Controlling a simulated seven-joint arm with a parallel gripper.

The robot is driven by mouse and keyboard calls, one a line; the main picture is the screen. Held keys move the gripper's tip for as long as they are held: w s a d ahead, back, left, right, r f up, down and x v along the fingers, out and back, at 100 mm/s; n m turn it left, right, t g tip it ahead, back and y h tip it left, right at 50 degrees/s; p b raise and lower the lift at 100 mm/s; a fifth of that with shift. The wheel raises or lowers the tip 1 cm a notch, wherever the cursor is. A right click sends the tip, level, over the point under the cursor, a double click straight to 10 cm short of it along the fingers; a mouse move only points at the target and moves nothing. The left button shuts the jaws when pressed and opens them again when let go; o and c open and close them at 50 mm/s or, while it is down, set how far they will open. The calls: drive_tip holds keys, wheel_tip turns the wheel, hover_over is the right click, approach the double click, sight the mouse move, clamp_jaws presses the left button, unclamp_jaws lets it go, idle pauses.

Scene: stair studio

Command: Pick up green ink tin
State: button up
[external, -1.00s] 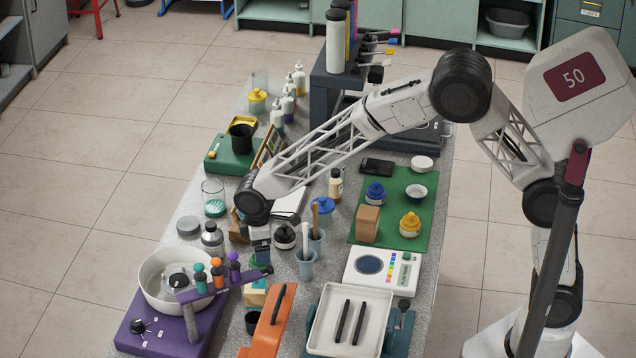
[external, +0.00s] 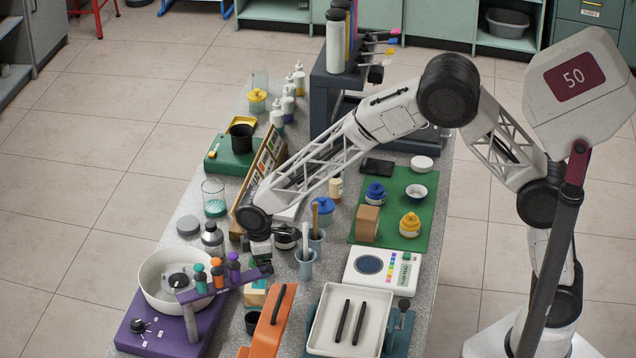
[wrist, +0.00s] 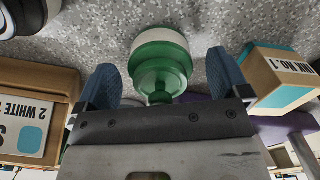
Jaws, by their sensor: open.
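The green ink tin (wrist: 160,62) shows in the wrist view, dark green with a pale band, on the speckled tabletop. It lies between and slightly beyond the two blue fingertips of my gripper (wrist: 166,80). The fingers are apart, with a gap on each side of the tin, and hold nothing. In the external view my gripper (external: 264,263) points down behind the purple stand.
A purple rack (external: 217,291) with several small bottles stands close to the gripper. A cup of tools (external: 306,262) is just right of it. In the wrist view, a wooden box (wrist: 30,100) is left and a labelled teal-and-wood block (wrist: 272,75) is right.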

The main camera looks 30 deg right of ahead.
drive_tip(key=c, duration=1.2)
drive_tip(key=shift+r, duration=0.15)
drive_tip(key=shift+r, duration=4.95)
